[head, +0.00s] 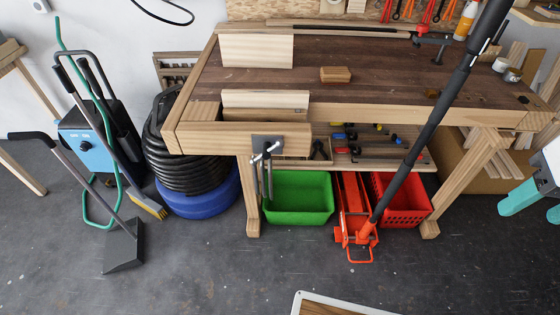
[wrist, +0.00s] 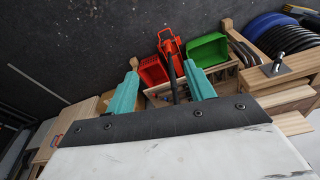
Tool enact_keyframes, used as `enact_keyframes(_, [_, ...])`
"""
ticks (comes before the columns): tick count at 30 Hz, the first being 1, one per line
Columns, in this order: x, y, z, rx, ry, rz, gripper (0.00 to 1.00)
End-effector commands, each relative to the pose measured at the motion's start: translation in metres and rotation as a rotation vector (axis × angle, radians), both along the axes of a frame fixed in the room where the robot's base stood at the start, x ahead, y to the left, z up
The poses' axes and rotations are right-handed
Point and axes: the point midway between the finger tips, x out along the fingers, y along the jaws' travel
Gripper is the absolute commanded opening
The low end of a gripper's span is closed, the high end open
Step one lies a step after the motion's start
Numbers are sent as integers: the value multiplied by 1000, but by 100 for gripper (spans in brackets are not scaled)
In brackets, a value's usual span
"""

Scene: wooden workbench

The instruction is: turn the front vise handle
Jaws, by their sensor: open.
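The front vise (head: 237,138) is a wooden jaw at the bench's front left corner. Its handle (head: 267,152) is a pale metal bar on a dark plate, with dark rods hanging below. In the wrist view the vise's metal plate (wrist: 277,68) shows at the right; the handle is small there and its exact angle is unclear. My gripper (head: 528,212) is at the right edge of the head view, far right of the vise. Its two teal fingers (wrist: 161,70) are spread wide, empty and clear of the handle.
The workbench (head: 340,75) carries wooden blocks. Under it are a green bin (head: 299,192), a red crate (head: 404,195) and a red floor jack (head: 355,205) whose long black handle slants up past the bench front. A black hose coil (head: 180,150) stands left of the vise. The front floor is mostly clear.

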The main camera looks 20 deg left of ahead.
Motion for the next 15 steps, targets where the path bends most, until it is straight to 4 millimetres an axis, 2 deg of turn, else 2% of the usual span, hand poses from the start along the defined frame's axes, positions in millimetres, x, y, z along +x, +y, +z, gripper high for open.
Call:
enact_keyframes(5, [72, 35, -20, 3, -127, 230, 54])
enact_keyframes(8, [125, 67, -38, -4, -243, 400, 54])
enact_keyframes(12, [188, 120, -67, -37, -419, 623, 54])
enact_keyframes(15, [223, 162, -90, -77, -544, 772, 54])
